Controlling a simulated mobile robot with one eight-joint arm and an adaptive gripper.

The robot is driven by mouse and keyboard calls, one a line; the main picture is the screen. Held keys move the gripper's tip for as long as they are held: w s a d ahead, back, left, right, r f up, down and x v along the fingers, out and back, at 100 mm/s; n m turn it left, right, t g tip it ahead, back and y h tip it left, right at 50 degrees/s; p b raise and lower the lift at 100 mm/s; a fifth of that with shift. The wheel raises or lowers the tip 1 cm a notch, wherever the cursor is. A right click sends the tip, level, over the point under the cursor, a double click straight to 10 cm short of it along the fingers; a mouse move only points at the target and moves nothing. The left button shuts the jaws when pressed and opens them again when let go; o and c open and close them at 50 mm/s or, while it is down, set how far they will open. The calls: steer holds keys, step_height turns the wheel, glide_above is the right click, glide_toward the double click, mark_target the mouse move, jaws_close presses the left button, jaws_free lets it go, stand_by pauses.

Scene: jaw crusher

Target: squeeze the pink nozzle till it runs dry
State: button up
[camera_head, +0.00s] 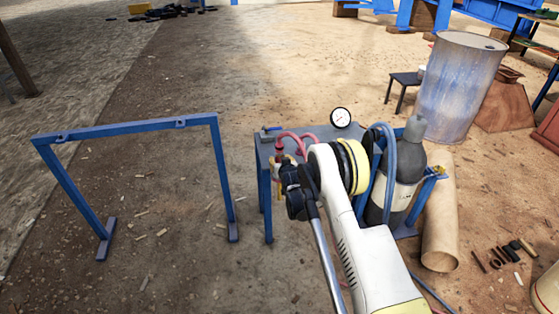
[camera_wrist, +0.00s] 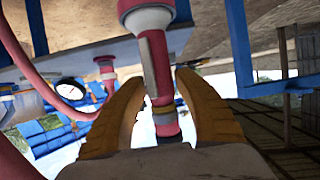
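The pink nozzle (camera_wrist: 160,70) hangs in the middle of the wrist view, with a grey lever along its side and a pale collar at one end. The two orange fingers of my gripper (camera_wrist: 162,85) stand on either side of it, apart, with narrow gaps showing, so the gripper looks open around the nozzle. In the head view the nozzle (camera_head: 278,143) is small, at the left edge of a blue-legged table (camera_head: 264,152). My gripper (camera_head: 279,170) is just below it there, mostly hidden by my wrist. A pink hose (camera_head: 299,137) lies beside the nozzle.
A round gauge (camera_head: 340,118) stands at the back of the table. A grey gas cylinder (camera_head: 406,160) with a blue hose (camera_head: 391,150) stands right of my arm. A blue frame (camera_head: 130,128) stands on the left. The ground between frame and table is mostly clear.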

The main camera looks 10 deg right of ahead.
steer(key=shift+o, duration=0.5)
steer(key=shift+s, duration=0.1)
steer(key=v, duration=1.2)
steer(key=s+r+g, duration=0.2)
steer(key=s+r, duration=0.5)
steer(key=r, duration=0.4)
steer(key=s+r+g, duration=0.1)
steer(key=s+r, duration=0.5)
steer(key=r, duration=0.5)
steer(key=s+r+g, duration=0.2)
steer(key=s+g, duration=0.1)
steer(key=s, duration=2.6)
steer(key=shift+s, duration=0.4)
